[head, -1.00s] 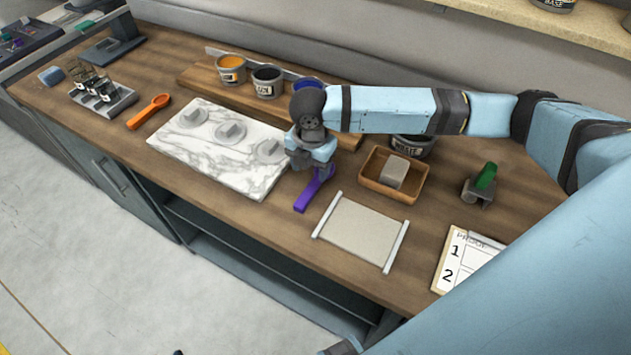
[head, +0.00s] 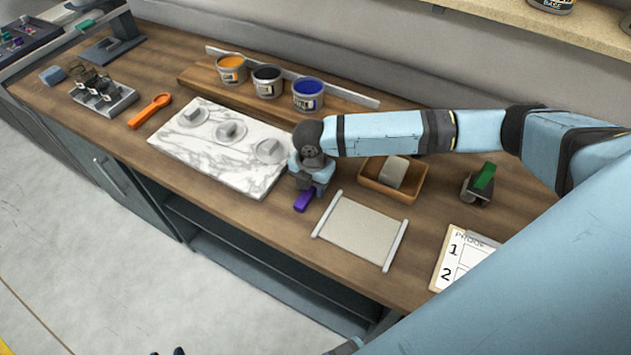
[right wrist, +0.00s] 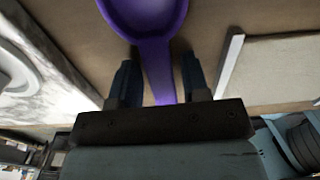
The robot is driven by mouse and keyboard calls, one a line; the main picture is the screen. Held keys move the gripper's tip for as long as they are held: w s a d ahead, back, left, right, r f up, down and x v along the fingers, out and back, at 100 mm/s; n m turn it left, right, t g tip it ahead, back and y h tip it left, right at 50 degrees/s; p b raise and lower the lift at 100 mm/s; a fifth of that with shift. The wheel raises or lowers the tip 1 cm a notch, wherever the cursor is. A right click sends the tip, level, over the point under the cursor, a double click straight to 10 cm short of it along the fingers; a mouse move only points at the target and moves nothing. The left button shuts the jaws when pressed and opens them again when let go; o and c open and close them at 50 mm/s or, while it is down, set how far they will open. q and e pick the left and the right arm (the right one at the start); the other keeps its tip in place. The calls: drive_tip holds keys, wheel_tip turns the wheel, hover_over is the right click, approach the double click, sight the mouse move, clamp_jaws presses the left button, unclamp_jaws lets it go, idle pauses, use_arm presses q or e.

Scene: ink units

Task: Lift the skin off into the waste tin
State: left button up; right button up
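A purple spoon-shaped tool (right wrist: 146,15) lies on the bench; its handle also shows in the head view (head: 304,200). My right gripper (head: 310,185) is low over it. In the right wrist view, the fingers (right wrist: 158,75) stand on either side of the handle with a gap each side, so the gripper is open. Three ink tins stand at the back: orange (head: 231,68), black (head: 267,81) and blue (head: 307,95). No skin can be made out on them. The waste tin is hidden behind my right arm. Small dark tips at the bottom edge may be my left gripper (head: 167,352).
A marble slab (head: 175,145) with several grey pieces lies left of the gripper. To the right are a grey plate with pale side bars (head: 360,232), a wooden tray (head: 408,195) holding a grey block, a green-handled tool (head: 485,177) and a clipboard (head: 450,270).

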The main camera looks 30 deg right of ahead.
clamp_jaws()
drive_tip(key=shift+r, duration=0.1)
wheel_tip(320, 180, up, 20)
drive_tip(key=shift+b, duration=0.4)
